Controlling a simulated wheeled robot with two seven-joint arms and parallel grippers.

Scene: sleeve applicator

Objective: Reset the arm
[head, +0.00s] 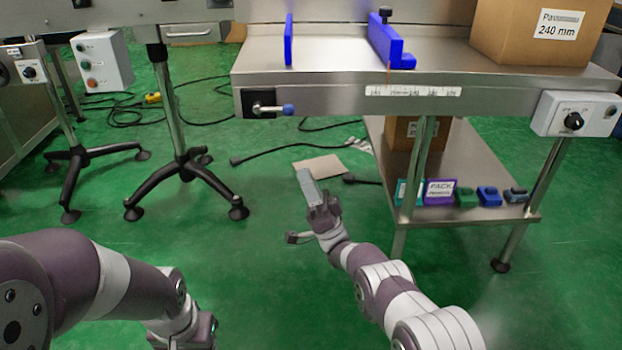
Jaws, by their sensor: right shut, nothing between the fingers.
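My right arm (385,290) reaches forward from the lower right, over the green floor. Its gripper (307,178) is shut and empty, in front of and below the edge of the steel table (330,97). My left arm (90,285) comes in from the left and bends down at the bottom of the picture. The left gripper is not in view.
Blue guides (390,45) and a cardboard box (535,30) stand on the table. A lever with a blue knob (288,109) and a control box (577,114) are on its front. The lower shelf (470,213) holds small items. Cables and a flat cardboard piece (320,167) lie on the floor.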

